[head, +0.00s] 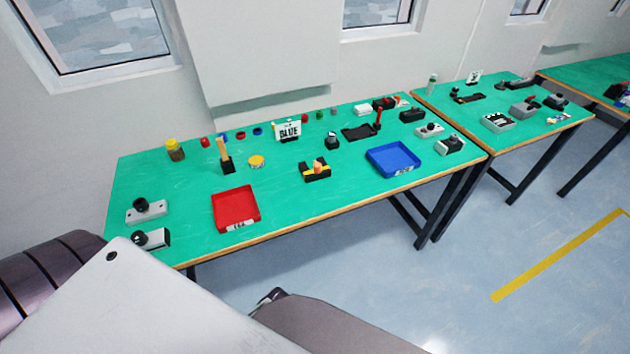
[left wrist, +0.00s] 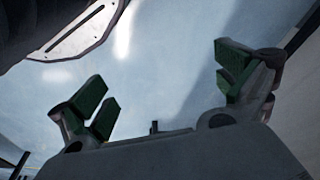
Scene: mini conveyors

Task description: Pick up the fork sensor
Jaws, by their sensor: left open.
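A black and yellow U-shaped block (head: 316,172), which looks like the fork sensor, sits on the green table (head: 290,200) between the red tray and the blue tray, near the front edge. A small orange part shows at its middle. It is too small to be sure of its details. My left gripper shows in the left wrist view (left wrist: 168,85), with its green-padded fingers wide apart and nothing between them. Only floor shows beyond it, so it is away from the block. My right gripper is not in view.
A red tray (head: 216,207) and a blue tray (head: 371,157) flank the block. Grey control boxes (head: 148,210) are at the left end. Green surface is clear around the block.

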